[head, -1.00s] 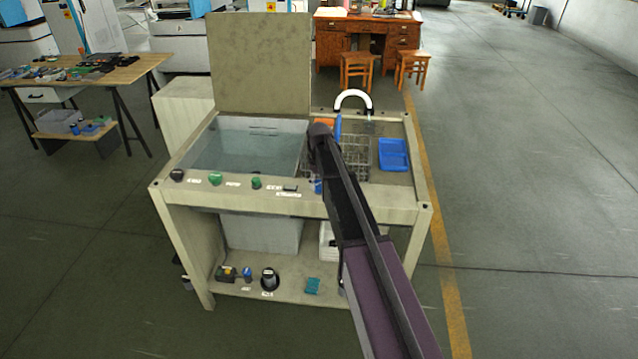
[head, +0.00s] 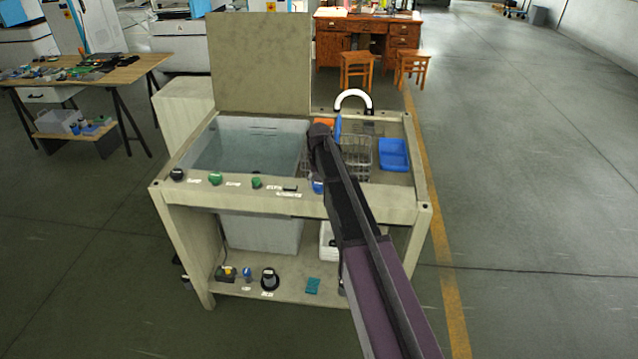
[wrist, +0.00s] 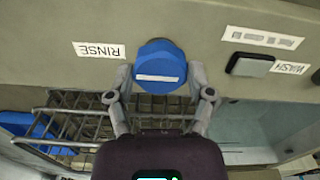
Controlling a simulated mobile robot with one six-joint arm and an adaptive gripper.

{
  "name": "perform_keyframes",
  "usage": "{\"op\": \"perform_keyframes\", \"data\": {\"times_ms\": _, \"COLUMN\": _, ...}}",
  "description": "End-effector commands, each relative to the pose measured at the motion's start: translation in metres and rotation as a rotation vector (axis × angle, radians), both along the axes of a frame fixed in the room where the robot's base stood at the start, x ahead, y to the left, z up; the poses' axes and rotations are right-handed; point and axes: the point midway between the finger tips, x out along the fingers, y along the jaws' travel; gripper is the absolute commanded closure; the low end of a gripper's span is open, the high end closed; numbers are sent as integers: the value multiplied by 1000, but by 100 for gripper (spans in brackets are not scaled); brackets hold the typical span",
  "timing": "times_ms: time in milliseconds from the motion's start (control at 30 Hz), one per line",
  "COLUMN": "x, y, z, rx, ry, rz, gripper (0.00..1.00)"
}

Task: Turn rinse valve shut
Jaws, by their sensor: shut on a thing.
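The rinse valve is a blue knob (wrist: 158,68) with a white bar across its face, beside an upside-down RINSE label (wrist: 98,50) on the beige front panel. In the wrist view the bar lies nearly level. My gripper (wrist: 160,78) has one finger on each side of the knob and is shut on it. In the head view part of the blue knob (head: 318,186) shows at the edge of my arm. My arm hides most of the gripper there.
A black WASH control (wrist: 250,65) sits beside the knob. Green knobs (head: 215,178) line the panel to the left. Behind it are an open tank (head: 235,150), a wire basket (head: 357,155), a blue tray (head: 394,154) and a white curved spout (head: 353,94). Floor on the right is clear.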

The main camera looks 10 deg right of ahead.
Motion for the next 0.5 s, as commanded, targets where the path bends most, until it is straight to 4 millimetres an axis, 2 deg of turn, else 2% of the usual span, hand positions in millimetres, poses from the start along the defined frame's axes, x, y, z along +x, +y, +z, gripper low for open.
{"op": "perform_keyframes", "data": {"times_ms": 367, "x": -2, "y": 0, "z": 0, "rx": 0, "ry": 4, "rz": -6, "gripper": 80}}
{"op": "perform_keyframes", "data": {"times_ms": 400, "x": -2, "y": 0, "z": 0, "rx": 0, "ry": 4, "rz": -6, "gripper": 20}}
{"op": "perform_keyframes", "data": {"times_ms": 467, "x": -2, "y": 0, "z": 0, "rx": 0, "ry": 4, "rz": -5, "gripper": 3}}
{"op": "perform_keyframes", "data": {"times_ms": 500, "x": -2, "y": 0, "z": 0, "rx": 0, "ry": 3, "rz": -5, "gripper": 0}}
